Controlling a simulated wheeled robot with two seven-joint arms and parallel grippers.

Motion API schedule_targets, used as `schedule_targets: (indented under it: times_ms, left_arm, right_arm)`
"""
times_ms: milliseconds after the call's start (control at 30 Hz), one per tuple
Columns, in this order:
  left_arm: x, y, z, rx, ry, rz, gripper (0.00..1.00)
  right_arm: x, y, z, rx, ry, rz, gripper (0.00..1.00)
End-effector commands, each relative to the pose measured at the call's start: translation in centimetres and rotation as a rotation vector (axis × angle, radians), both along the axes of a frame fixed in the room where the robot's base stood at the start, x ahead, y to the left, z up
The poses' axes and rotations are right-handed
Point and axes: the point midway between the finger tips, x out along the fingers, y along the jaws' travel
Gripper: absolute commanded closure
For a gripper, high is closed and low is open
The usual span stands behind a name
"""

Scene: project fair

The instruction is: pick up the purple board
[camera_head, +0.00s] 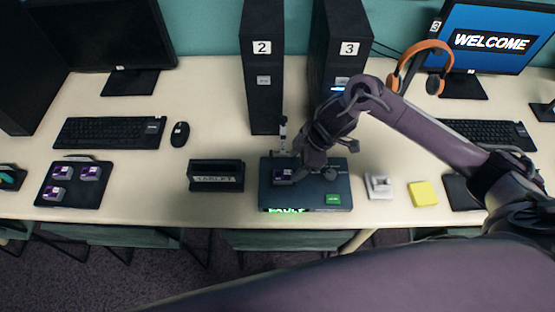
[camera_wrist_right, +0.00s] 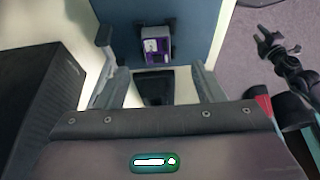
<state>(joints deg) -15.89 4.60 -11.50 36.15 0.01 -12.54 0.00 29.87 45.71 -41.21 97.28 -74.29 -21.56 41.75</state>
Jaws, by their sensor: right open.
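A small purple board (camera_head: 283,175) sits at the left part of a dark blue station (camera_head: 305,202) with a glowing green sign on its front edge. In the right wrist view the board (camera_wrist_right: 156,46) is purple and white in a dark holder, just beyond my fingers. My right gripper (camera_head: 304,166) is over the station, beside the board on its right. The right wrist view shows the gripper (camera_wrist_right: 160,78) open with nothing between its fingers. Several similar purple-and-white boards lie on a dark mat (camera_head: 76,199) at the left. My left gripper is not visible.
A dark labelled box (camera_head: 216,180) stands left of the station. Black towers marked 2 (camera_head: 263,85) and 3 (camera_head: 325,60) stand behind. A grey device (camera_head: 379,186) and a yellow pad (camera_head: 423,194) lie to the right. Bare table (camera_head: 140,190) separates mat and box.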

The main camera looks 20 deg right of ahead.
Motion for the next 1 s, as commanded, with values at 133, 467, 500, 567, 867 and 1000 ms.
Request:
schedule_targets:
  times_ms: [133, 467, 500, 567, 867, 1000]
  left_arm:
    - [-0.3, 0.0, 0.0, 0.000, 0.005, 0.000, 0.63]
    - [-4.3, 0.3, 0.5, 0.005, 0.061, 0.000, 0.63]
    - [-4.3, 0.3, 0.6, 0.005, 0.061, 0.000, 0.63]
    - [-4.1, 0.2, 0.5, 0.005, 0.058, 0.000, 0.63]
    - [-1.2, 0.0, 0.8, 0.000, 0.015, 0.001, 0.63]
    - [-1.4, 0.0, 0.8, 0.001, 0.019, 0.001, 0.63]
  right_arm:
    - [0.1, 0.3, -1.1, 0.000, 0.006, 0.000, 0.38]
    - [1.0, 2.1, -4.7, 0.000, 0.005, -0.001, 0.38]
    - [1.1, 2.3, -5.4, 0.000, 0.006, 0.000, 0.38]
    - [1.2, 2.6, -6.2, 0.000, 0.004, 0.001, 0.38]
    - [1.3, 2.9, -7.1, -0.002, 0.001, 0.001, 0.38]
    - [1.3, 2.9, -7.1, -0.002, 0.001, 0.000, 0.50]
